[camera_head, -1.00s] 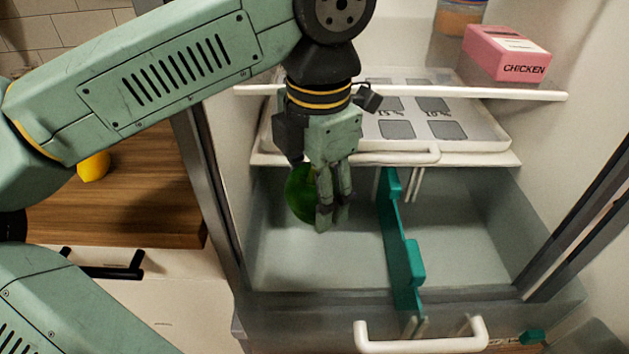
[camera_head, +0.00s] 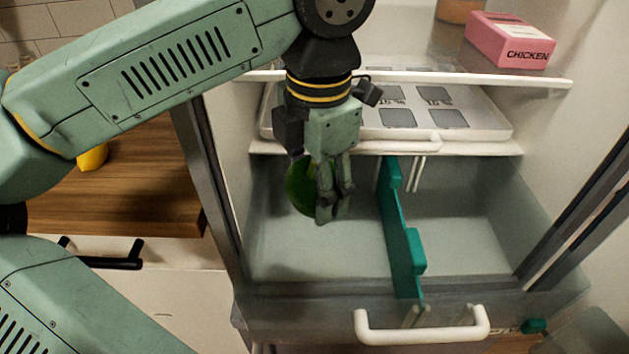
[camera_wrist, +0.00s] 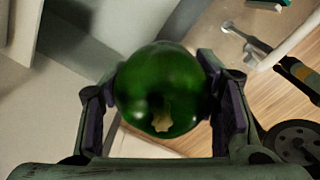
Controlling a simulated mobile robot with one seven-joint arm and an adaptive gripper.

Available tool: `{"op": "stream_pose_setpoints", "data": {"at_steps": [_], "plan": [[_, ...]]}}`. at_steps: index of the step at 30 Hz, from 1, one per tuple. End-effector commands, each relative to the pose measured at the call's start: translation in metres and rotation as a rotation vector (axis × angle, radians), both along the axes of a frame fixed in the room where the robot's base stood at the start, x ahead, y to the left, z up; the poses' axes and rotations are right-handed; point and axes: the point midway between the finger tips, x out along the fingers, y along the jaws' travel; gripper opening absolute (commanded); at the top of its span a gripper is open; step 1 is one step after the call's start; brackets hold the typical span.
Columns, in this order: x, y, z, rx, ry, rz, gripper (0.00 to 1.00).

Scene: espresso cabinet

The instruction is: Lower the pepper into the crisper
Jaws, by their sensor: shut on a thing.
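A round dark green pepper (camera_head: 300,188) is held in my gripper (camera_head: 328,212) in the head view. In the wrist view the pepper (camera_wrist: 160,90) sits between the two fingers, with its pale stem toward the camera. The pulled-out clear crisper drawer (camera_head: 290,272) lies below, with a white handle (camera_head: 421,324) at its front. A teal divider (camera_head: 402,235) splits the drawer into a left and a right compartment. My gripper and the pepper are over the left compartment, toward its back. I cannot tell how far the pepper is above the drawer floor.
A white shelf (camera_head: 470,148) with a tray (camera_head: 495,129) is behind and above the drawer. A pink CHICKEN box (camera_head: 508,42) stands on the upper shelf. Left of the fridge is a wooden counter (camera_head: 140,195) with a yellow object (camera_head: 92,158). Both visible compartments look empty.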

Motion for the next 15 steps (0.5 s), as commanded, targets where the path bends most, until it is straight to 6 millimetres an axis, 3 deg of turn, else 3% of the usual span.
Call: {"op": "stream_pose_setpoints", "data": {"at_steps": [15], "plan": [[0.0,0.0,-0.029,0.0,0.0,0.0,0.27]]}}
